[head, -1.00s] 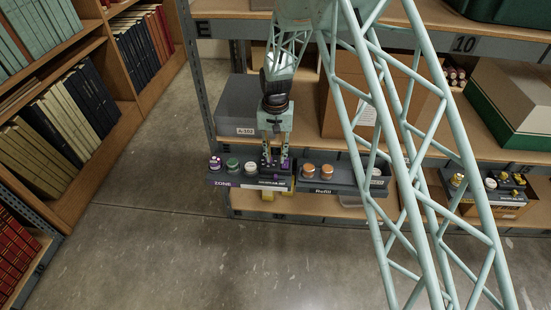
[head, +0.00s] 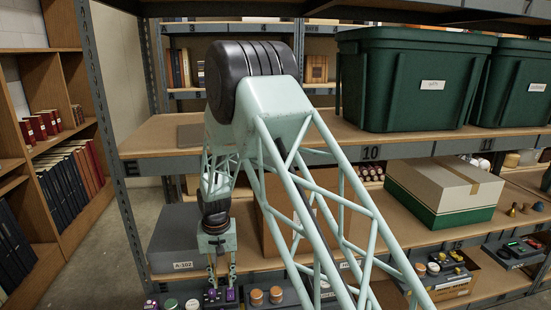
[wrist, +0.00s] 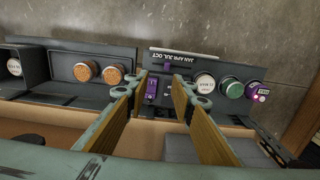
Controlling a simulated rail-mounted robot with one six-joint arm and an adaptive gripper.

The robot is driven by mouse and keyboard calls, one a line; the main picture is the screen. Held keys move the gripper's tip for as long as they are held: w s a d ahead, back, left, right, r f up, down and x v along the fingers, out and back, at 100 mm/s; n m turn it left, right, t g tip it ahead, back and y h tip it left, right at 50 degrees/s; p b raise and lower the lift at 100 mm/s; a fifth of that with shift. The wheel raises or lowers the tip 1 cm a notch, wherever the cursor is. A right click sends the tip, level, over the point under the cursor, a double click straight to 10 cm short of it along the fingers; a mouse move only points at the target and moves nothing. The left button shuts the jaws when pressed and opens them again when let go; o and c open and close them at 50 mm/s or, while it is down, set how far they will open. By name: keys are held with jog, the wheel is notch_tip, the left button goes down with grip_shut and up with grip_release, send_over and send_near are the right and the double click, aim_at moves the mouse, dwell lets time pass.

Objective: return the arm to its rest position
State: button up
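My gripper (head: 222,284) hangs at the lower left of the head view, pointing down over the right end of a dark tray. In the wrist view the two fingers of my gripper (wrist: 162,95) are spread apart with nothing held between them. My arm's pale green lattice links rise from the lower right to a black joint at the upper middle of the head view, then drop to the gripper.
Green bins (head: 412,80) stand on the upper shelf. A grey box (head: 178,240) sits left of the gripper, and a white-and-green box (head: 445,190) is at the right. A shelf post (head: 108,130) stands left of the arm.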

jog(key=s+d+r, duration=0.2)
jog(key=d+r, duration=0.4)
jog(key=r, duration=0.4)
jog(key=s+d+r, duration=0.2)
jog(key=d+r, duration=0.4)
jog(key=r, duration=0.5)
jog(key=s+d+r+m+t, duration=0.1)
jog(key=s+d+r+t, duration=0.1)
jog(key=s+d+r, duration=1.95)
jog(key=s+r, duration=0.1)
jog(key=s, duration=0.2)
jog(key=s+d+t, duration=0.1)
jog(key=s+d, duration=0.2)
jog(key=s, duration=0.6)
jog(key=s+d+m, duration=0.1)
jog(key=s+d, duration=0.2)
jog(key=s, duration=0.7)
jog(key=shift+d+r+t, duration=0.2)
jog(key=shift+d+t, duration=0.15)
jog(key=shift+t, duration=0.05)
jog(key=shift+f, duration=0.1)
notch_tip(320, 180, down, 10)
jog(key=b, duration=1)
